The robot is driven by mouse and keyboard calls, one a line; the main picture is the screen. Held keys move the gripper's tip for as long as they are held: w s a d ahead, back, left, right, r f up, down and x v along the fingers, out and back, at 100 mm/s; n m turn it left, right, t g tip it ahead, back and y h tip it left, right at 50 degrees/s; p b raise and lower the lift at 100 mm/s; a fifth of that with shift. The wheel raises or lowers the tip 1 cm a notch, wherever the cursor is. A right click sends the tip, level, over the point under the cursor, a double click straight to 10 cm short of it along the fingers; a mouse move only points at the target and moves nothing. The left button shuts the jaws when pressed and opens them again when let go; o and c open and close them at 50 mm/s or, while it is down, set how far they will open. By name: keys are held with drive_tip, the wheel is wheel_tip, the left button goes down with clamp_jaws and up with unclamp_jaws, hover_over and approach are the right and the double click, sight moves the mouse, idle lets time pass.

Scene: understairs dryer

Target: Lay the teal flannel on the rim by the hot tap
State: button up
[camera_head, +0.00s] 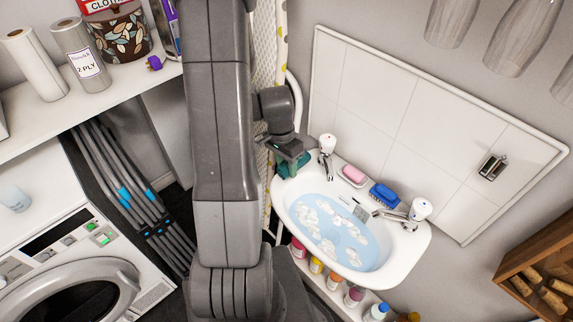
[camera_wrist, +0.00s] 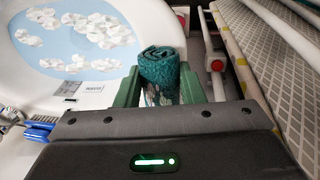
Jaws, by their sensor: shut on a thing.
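My gripper (camera_wrist: 166,88) is shut on the teal flannel (camera_wrist: 159,68), a rolled, patterned cloth standing between its green fingers. In the head view my gripper (camera_head: 291,160) and a sliver of the flannel (camera_head: 299,168) are at the left end of the white basin (camera_head: 408,262), beside the left tap (camera_head: 327,143). I cannot tell whether the flannel touches the rim. A second tap (camera_head: 420,209) stands at the basin's right. No hot or cold mark is clear on either tap. The wrist view shows the basin rim (camera_wrist: 122,14) left of the flannel.
A pink soap (camera_head: 353,174) and a blue brush (camera_head: 385,194) lie on the back rim between the taps. The basin holds blue water with foam (camera_head: 335,228). An ironing board (camera_wrist: 275,60) stands close by my gripper. Several bottles (camera_head: 353,296) stand below the basin.

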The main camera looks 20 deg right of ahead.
drive_tip(key=o, duration=1.1)
drive_tip(key=shift+c, duration=0.2)
wheel_tip(320, 180, up, 14)
drive_tip(key=w, duration=0.2)
drive_tip(key=shift+a+f, duration=0.25)
drive_tip(key=shift+a, duration=0.2)
drive_tip(key=shift+s+f, duration=0.1)
drive_tip(key=f, duration=0.4)
drive_tip(key=s+f, duration=0.1)
drive_tip(key=f, duration=0.4)
drive_tip(key=s+d+f, duration=0.1)
drive_tip(key=f, duration=0.3)
drive_tip(key=shift+f, duration=0.2)
drive_tip(key=shift+w+r+p, duration=0.1)
drive_tip(key=shift+r+p, duration=0.15)
drive_tip(key=shift+p, duration=0.05)
drive_tip(key=shift+f, duration=0.1)
